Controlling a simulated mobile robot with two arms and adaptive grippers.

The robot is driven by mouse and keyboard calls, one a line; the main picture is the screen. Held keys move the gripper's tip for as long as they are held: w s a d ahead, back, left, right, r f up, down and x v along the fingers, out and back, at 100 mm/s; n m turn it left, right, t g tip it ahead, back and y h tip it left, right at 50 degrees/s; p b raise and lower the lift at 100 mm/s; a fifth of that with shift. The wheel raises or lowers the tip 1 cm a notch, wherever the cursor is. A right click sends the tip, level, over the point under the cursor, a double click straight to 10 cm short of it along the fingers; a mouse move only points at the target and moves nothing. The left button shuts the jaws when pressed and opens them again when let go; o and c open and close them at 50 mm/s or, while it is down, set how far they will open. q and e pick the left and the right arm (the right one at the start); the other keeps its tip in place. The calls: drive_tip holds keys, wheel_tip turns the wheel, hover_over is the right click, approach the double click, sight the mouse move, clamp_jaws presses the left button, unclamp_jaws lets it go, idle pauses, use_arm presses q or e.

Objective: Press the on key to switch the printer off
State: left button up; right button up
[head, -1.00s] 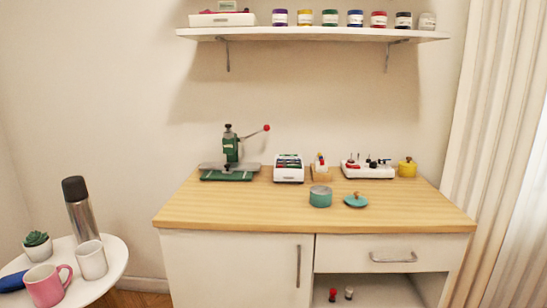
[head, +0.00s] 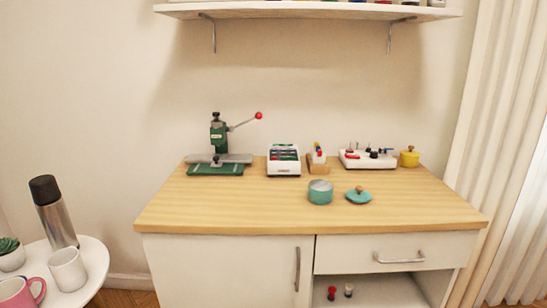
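No thing in the head view is clearly a printer, and I cannot make out an on key. A small white box-shaped item (head: 284,171) with a dark, partly coloured top stands on the wooden counter (head: 240,212); I cannot tell what it is. A flat white unit (head: 352,163) with several small knobs or pegs on top stands further right on the counter. Neither of my grippers shows in the head view.
A green hand press (head: 217,135) with a red-knobbed lever stands left on the counter. A teal pot (head: 320,192), its lid (head: 358,195) and a yellow pot (head: 409,157) stand right. A round table (head: 95,268) with a flask (head: 54,212) is at left. The front counter is clear.

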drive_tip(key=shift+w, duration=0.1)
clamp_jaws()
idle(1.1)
